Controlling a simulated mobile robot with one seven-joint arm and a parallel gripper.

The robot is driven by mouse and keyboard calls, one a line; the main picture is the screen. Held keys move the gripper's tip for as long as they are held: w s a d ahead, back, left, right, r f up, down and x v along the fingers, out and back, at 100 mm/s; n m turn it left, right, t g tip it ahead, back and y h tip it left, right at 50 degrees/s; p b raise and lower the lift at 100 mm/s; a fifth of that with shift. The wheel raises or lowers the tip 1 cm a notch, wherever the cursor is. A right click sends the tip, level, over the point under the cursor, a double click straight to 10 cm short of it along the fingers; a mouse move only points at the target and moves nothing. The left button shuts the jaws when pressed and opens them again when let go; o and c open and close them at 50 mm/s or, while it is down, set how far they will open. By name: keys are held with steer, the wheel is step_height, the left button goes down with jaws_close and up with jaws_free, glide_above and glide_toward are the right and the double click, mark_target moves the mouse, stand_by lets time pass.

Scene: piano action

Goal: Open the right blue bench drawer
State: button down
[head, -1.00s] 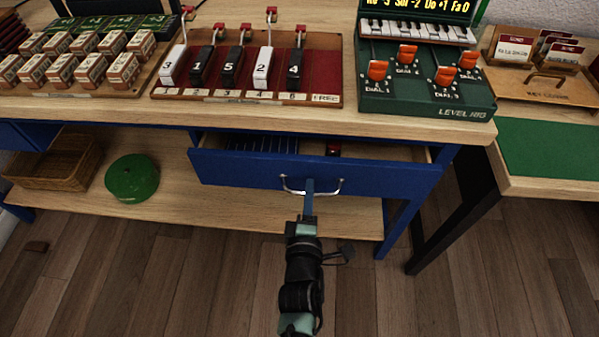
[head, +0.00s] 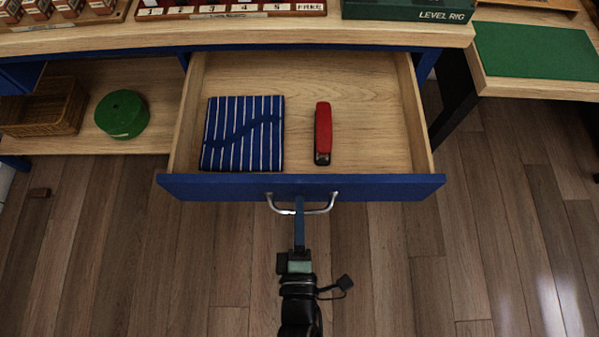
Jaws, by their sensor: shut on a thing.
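The right blue bench drawer (head: 350,187) is pulled far out from under the wooden bench top, and its wooden inside is in full view. Its curved metal handle (head: 325,207) is at the middle of the blue front. My gripper (head: 299,207) is shut on the handle, reaching it from below in the picture. The fingertips are small and partly hidden at the handle. In the drawer a folded blue striped cloth (head: 243,135) lies on the left, and a red and black object (head: 323,133) lies right of it.
The bench top (head: 300,33) is above the drawer, with a green device (head: 405,9) at its edge. A wicker basket (head: 40,108) and a green round object (head: 122,114) sit on the lower shelf at left. A green mat (head: 535,52) covers the right table.

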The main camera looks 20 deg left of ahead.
steer(key=shift+v, duration=1.65)
steer(key=shift+f, duration=0.2)
steer(key=c, duration=0.9)
jaws_free()
steer(key=shift+s, duration=0.15)
steer(key=v, duration=1.2)
steer(key=shift+s+d+p, duration=0.15)
steer(key=shift+s+p, duration=0.2)
